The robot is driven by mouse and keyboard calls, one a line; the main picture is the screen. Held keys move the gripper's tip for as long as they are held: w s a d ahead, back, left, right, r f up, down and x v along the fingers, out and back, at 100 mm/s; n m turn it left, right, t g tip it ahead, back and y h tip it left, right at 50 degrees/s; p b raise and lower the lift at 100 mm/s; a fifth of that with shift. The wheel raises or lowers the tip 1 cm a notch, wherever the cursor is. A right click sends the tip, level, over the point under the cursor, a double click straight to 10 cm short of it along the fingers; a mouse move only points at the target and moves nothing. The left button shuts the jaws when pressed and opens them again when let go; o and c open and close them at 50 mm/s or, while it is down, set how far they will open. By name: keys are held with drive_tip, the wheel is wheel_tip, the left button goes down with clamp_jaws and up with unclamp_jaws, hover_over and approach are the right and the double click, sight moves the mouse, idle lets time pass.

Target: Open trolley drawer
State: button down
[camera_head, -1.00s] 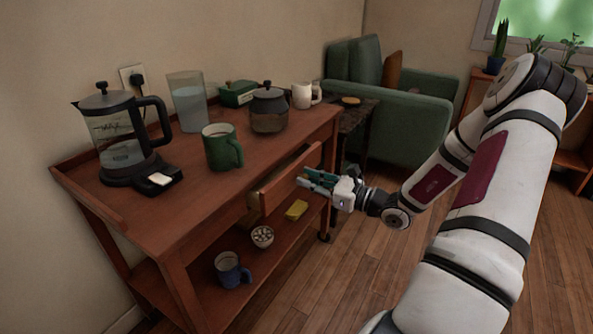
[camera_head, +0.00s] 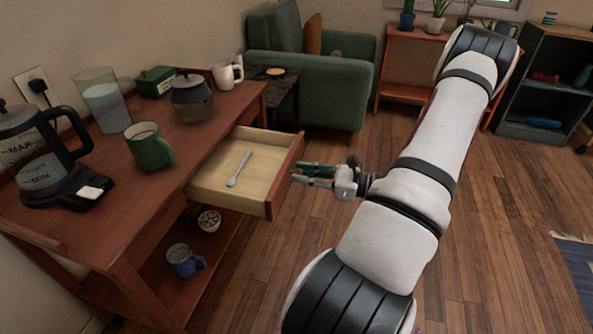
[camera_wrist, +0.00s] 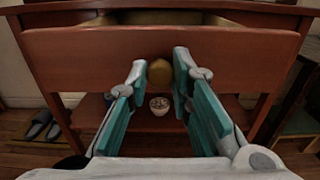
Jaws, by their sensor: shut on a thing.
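The trolley (camera_head: 225,105) is reddish-brown wood and stands at the left. Its drawer (camera_head: 207,183) is pulled well out, showing a pale inside with a light-coloured spoon (camera_head: 239,167) lying in it. The drawer front (camera_head: 286,177) also fills the upper wrist view (camera_wrist: 90,55). My gripper (camera_head: 297,173) is in front of the drawer front. In the wrist view its teal-padded fingers (camera_wrist: 160,75) are on either side of the round brass knob (camera_wrist: 160,73) and shut on it. The exact finger contact is hard to make out.
On the trolley top are a coffee maker (camera_head: 38,160), a glass jug (camera_head: 103,102), a green mug (camera_head: 149,147), a teapot (camera_head: 193,98) and a white mug (camera_head: 228,74). A blue mug (camera_head: 182,260) and a bowl (camera_head: 209,221) sit on the lower shelf. The floor right of the drawer is clear.

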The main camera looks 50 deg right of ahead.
idle(0.3)
drive_tip(key=c, duration=1.4)
unclamp_jaws()
drive_tip(key=shift+s, duration=0.1)
drive_tip(key=v, duration=1.2)
